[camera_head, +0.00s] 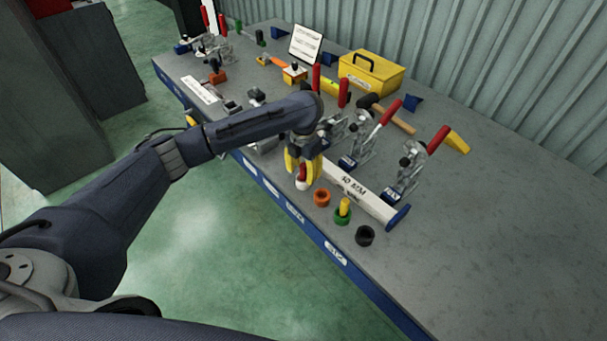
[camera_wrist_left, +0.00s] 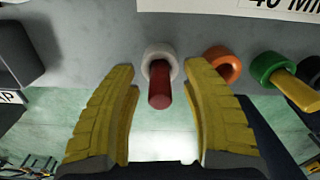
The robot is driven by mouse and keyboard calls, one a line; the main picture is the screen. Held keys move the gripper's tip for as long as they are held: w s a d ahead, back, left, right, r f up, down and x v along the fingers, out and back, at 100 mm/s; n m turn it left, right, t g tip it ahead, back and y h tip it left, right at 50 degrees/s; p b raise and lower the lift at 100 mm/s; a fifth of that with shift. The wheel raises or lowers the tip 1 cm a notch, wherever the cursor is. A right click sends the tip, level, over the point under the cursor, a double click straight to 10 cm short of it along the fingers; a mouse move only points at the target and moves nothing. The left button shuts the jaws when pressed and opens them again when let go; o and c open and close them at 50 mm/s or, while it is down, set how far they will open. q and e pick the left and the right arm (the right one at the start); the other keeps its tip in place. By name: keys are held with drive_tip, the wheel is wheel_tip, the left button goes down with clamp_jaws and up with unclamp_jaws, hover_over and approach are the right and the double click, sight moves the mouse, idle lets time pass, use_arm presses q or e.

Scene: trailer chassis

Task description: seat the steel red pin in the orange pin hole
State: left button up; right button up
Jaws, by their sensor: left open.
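The red pin (camera_wrist_left: 159,88) stands in a white ring-shaped holder (camera_wrist_left: 147,66) in the left wrist view. In the head view the red pin (camera_head: 302,172) and the white holder (camera_head: 302,185) show just under my left gripper (camera_head: 303,166). My left gripper, which also shows in the left wrist view (camera_wrist_left: 160,78), is open. Its yellow fingers stand on either side of the pin, with a gap on both sides. The orange pin hole (camera_head: 322,198) is the ring just right of the white holder; it also shows in the left wrist view (camera_wrist_left: 223,63), partly behind the right finger.
A green holder (camera_head: 342,215) with a yellow pin (camera_head: 344,206) and a black holder (camera_head: 364,236) continue the row along the table edge. Behind stand a white "40 MM" bar (camera_head: 355,190) and red-handled toggle clamps (camera_head: 408,167). A yellow toolbox (camera_head: 370,75) sits farther back. The right tabletop is clear.

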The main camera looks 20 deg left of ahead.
use_arm(q)
clamp_jaws()
idle(0.3)
idle(0.3)
